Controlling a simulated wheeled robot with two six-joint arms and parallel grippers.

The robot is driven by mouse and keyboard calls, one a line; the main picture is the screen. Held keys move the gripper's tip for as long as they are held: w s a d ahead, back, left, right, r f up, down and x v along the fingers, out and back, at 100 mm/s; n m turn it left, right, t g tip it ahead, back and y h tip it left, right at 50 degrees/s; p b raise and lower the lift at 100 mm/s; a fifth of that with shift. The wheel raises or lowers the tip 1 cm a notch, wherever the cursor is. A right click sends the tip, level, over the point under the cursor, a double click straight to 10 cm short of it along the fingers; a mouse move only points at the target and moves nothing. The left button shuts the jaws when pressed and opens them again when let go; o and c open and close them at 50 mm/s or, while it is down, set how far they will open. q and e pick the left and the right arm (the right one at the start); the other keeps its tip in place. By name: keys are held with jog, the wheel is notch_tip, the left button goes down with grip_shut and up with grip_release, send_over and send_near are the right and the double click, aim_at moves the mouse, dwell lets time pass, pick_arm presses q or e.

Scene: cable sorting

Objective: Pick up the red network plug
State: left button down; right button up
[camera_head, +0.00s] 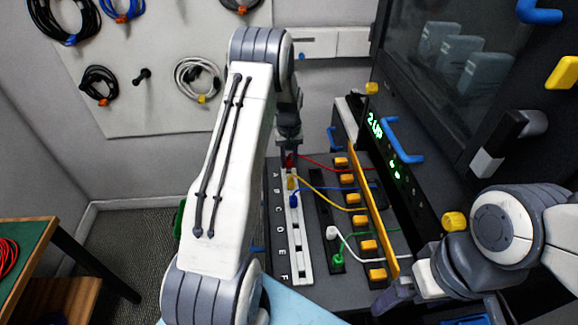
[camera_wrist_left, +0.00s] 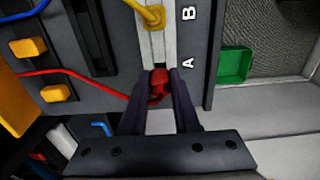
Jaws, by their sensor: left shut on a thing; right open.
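The red network plug (camera_wrist_left: 159,80) is between the fingers of my left gripper (camera_wrist_left: 160,90), at the A end of the pale lettered strip (camera_wrist_left: 158,45). My left gripper is shut on it. Whether the plug still sits in its slot I cannot tell. The red cable (camera_wrist_left: 70,75) runs from the plug to the left in the left wrist view. In the head view only a bit of the red plug (camera_head: 289,160) shows below my left wrist. My right gripper (camera_head: 395,298) is open, low on the right, away from the plug.
A yellow plug (camera_head: 293,182), a blue plug (camera_head: 295,201) and a green plug (camera_head: 338,259) are close by, with cables to the orange-tabbed panel (camera_head: 354,208). A dark cabinet (camera_head: 450,110) stands behind. A green-topped table (camera_head: 25,245) is at the left.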

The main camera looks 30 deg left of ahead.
pick_arm(q)
jog(key=shift+w+r, duration=0.1)
jog(key=shift+r, duration=0.85)
jog(key=w+d+r+p, duration=0.1)
jog(key=d+r, duration=0.9)
jog(key=d, duration=0.1)
jog(key=shift+w+d+r, duration=0.2)
jog(key=shift+d+r, duration=0.05)
jog(key=shift+r, duration=0.05)
